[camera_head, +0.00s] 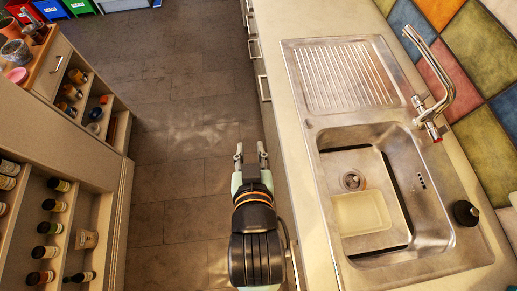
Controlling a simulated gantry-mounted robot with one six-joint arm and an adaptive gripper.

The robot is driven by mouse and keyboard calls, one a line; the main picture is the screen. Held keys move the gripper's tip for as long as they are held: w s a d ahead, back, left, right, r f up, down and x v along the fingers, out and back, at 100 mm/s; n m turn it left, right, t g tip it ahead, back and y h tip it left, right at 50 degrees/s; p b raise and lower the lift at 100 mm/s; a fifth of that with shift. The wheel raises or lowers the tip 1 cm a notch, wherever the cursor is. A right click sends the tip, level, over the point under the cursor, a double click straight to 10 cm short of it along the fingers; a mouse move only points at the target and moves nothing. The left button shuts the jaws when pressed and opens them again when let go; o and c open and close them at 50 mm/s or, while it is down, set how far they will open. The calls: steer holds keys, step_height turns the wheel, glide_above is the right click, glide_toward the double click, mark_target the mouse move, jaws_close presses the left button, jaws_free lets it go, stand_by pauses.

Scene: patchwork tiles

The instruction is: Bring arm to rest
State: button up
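My gripper (251,154) shows in the head view at the end of my arm, over the dark tiled floor just left of the sink counter's front edge. Its two fingers point toward the top of the picture and stand apart with a gap between them. Nothing shows between the fingers. My wrist is below them in the picture, black with an orange ring. The lower part of my arm is cut off by the bottom edge.
The counter (284,108) with a steel sink (440,243) and tap (440,85) lies close on the right. A pale tub (362,213) sits in the basin. A shelf unit (92,217) with several bottles stands left. The floor (180,140) between is clear.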

steer(key=shift+a+r, duration=0.1)
step_height(320, 180, up, 29)
steer(key=p, duration=2.9)
steer(key=shift+r, duration=0.1)
